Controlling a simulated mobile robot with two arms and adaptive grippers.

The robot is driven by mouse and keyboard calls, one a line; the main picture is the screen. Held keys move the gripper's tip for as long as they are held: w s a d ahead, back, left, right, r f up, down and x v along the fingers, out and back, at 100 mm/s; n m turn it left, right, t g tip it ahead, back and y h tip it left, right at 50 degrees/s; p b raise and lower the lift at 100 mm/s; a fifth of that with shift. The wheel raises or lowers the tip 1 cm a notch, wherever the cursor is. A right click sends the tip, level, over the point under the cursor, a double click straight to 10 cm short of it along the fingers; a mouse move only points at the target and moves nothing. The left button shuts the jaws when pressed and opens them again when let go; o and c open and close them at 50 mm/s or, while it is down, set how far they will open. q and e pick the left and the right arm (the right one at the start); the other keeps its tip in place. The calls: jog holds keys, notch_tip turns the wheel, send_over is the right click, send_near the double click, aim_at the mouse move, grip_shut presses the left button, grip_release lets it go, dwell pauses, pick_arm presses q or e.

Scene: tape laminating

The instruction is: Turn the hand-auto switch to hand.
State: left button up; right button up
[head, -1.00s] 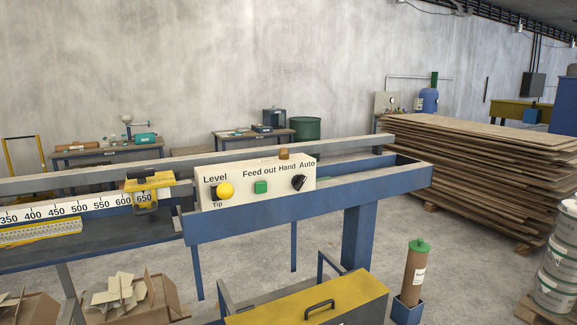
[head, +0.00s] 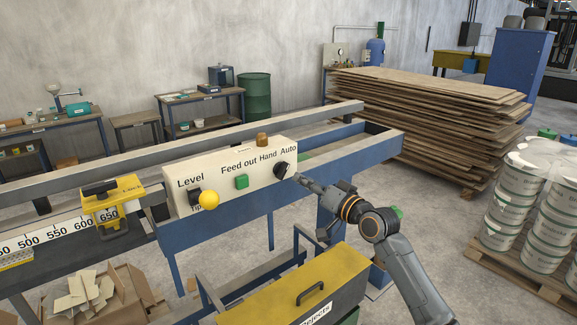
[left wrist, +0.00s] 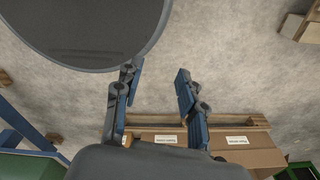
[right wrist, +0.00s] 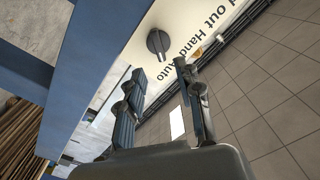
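The hand-auto switch is a black rotary knob (head: 283,170) at the right end of the cream control panel (head: 226,182), under the "Hand" and "Auto" labels. Its pointer appears turned toward Auto. My right gripper (head: 301,180) is just right of the knob in the head view. In the right wrist view, the knob (right wrist: 158,43) lies ahead of my right gripper (right wrist: 158,77), whose fingers are apart and empty. They do not appear to touch it. My left gripper (left wrist: 157,78) is open and empty over the floor; it is not in the head view.
The panel also bears a green button (head: 242,181), a yellow ball knob (head: 208,199) and an amber lamp (head: 262,140). The blue rail (head: 350,152) runs behind and right of the switch.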

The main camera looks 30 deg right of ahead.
aim_at(286, 170)
jog(key=w, duration=0.2)
jog(key=w+p, duration=0.1)
jog(key=w, duration=0.4)
jog(key=shift+a+p, duration=0.3)
jog(key=shift+p, duration=0.1)
jog(key=shift+w, duration=0.5)
jog(key=shift+a+f, duration=0.1)
pick_arm(q)
jog(key=shift+w+a+r, duration=0.25)
jog(key=shift+w+r, duration=0.7)
jog(key=shift+r, duration=0.3)
pick_arm(e)
grip_shut()
